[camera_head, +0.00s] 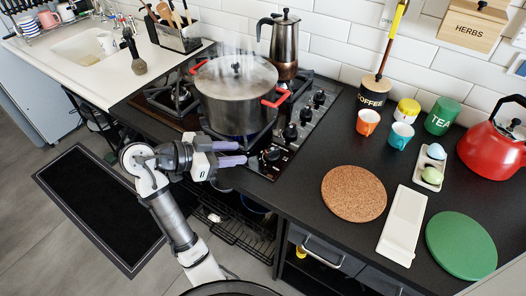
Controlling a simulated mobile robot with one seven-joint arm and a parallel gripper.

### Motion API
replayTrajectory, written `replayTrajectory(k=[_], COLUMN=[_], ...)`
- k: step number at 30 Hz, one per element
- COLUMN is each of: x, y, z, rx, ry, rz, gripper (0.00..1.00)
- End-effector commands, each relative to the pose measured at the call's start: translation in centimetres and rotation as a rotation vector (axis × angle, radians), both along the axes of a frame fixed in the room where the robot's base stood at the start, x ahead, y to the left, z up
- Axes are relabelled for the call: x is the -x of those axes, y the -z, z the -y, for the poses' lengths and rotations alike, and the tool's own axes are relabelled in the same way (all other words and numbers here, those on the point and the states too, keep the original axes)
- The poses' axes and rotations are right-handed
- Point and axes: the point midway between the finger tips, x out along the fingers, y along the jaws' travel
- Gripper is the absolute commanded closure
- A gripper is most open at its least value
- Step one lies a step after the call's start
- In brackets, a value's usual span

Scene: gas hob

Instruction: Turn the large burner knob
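The gas hob has a row of black knobs on its right side. The nearest knob (272,155) sits at the front corner of the hob panel. Further knobs (290,132) run back toward the wall. I cannot tell clearly which knob is the largest. My gripper (243,153) is at the hob's front edge, left of the nearest knob and pointing toward it. Its two purple fingers are apart with a gap between them, and nothing shows between them. The fingertips appear a little short of the nearest knob; contact is not visible.
A steaming lidded pot (236,92) with red handles stands on the hob, left of the knobs. A moka pot (285,45) stands behind it. A cork mat (353,193), white tray (402,225) and green mat (461,245) lie on the right counter. An open rack (236,228) is below.

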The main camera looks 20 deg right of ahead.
Motion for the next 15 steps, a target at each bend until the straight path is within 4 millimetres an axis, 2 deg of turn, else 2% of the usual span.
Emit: replayTrajectory(k=[3,9,15], x=[-0.1,-0.5,-1.0], y=[0.6,2.0,3.1], z=[1.2,5.1,7.5], rx=[0.0,0.001,0.001], ry=[0.004,0.003,0.002], rz=[-0.002,-0.006,-0.004], gripper=[0.66,0.66,0.66])
